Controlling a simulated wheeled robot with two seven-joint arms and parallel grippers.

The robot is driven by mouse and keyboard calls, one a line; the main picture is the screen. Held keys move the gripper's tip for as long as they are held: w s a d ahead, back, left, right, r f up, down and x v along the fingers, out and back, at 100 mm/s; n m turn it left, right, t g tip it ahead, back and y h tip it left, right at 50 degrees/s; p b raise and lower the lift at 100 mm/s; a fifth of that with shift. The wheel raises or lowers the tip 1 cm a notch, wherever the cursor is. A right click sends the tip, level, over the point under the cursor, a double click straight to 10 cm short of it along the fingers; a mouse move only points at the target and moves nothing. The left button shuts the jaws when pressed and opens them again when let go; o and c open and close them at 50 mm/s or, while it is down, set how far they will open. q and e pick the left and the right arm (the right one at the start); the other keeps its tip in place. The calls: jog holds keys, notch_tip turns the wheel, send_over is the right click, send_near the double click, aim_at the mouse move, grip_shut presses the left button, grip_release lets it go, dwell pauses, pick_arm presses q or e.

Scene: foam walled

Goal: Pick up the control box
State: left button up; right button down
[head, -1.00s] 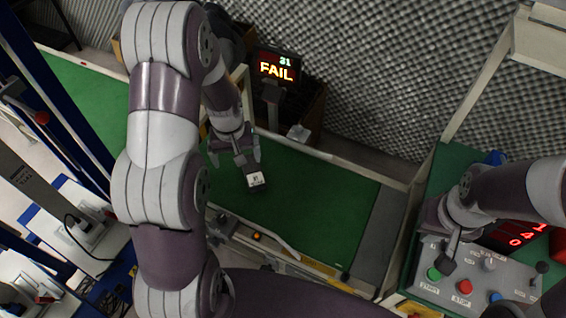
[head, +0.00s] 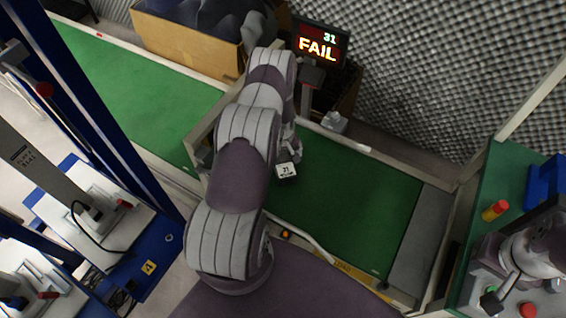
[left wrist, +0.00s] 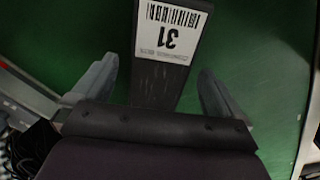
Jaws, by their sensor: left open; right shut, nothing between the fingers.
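The control box (head: 286,174) is a small dark box with a white label marked 31. It sits on the green conveyor belt (head: 345,205), just beyond my left arm in the head view. In the left wrist view the control box (left wrist: 155,85) runs up the middle, its barcode label facing the camera. My left gripper (left wrist: 157,66) is open, with one finger on each side of the box and green showing between. In the head view my left arm mostly hides that gripper. My right gripper (head: 492,297) is shut and empty over the button panel at the lower right.
A screen (head: 318,43) reading FAIL stands behind the belt. A cardboard bin (head: 180,42) holding dark items is at the back left. Blue-framed fixtures (head: 100,215) stand at the left. A red-yellow cylinder (head: 495,210) and blue tray (head: 546,185) lie at the right.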

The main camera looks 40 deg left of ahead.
pick_arm(q)
notch_tip(320, 180, down, 2)
jog(key=shift+f, duration=0.15)
jog(key=c, duration=1.4)
